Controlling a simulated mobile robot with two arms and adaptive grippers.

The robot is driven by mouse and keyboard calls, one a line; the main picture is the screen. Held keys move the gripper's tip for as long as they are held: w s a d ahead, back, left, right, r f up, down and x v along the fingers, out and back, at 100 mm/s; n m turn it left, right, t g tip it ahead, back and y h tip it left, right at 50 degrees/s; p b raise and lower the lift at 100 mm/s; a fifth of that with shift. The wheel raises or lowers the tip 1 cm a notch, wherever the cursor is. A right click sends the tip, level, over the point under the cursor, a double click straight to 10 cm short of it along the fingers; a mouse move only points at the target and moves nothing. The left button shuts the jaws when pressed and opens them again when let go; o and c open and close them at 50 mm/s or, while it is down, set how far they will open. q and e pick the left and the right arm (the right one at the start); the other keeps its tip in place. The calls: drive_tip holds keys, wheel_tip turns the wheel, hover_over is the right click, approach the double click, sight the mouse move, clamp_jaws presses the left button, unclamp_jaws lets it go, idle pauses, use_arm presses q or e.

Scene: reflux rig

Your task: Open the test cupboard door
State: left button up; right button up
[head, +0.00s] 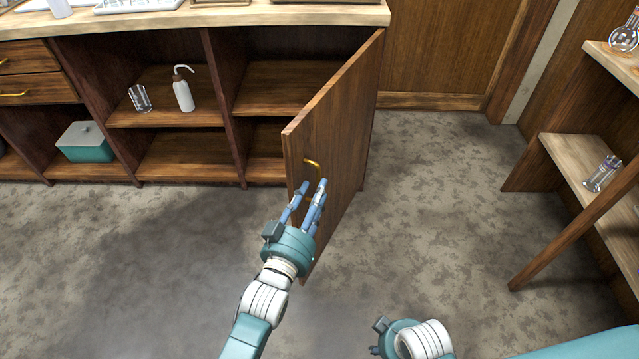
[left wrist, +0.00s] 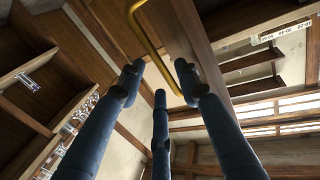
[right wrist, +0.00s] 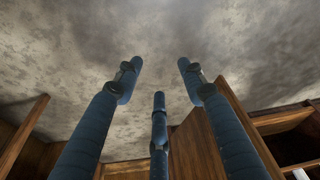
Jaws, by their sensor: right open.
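The wooden cupboard door (head: 345,115) stands swung wide open at the right end of the low cabinet, its free edge towards me. Its brass handle (head: 313,164) is on the face turned to my left gripper (head: 314,188). In the left wrist view the handle (left wrist: 150,42) runs between the spread fingers, which are open and not closed on it. Whether a finger touches it I cannot tell. My right gripper (head: 376,338) is low in the head view, mostly hidden there. In the right wrist view its fingers (right wrist: 158,68) are open and empty, with the door (right wrist: 196,150) beyond.
The cabinet's open compartments hold a wash bottle (head: 183,92), a glass beaker (head: 140,98) and a teal box (head: 84,142). A shelf unit (head: 577,165) with glassware and a slanting wooden brace (head: 570,240) stands at the right. The floor between door and shelf is clear.

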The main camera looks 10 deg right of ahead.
use_arm(q)
drive_tip(key=v, duration=0.8)
drive_tip(key=shift+s, duration=0.1)
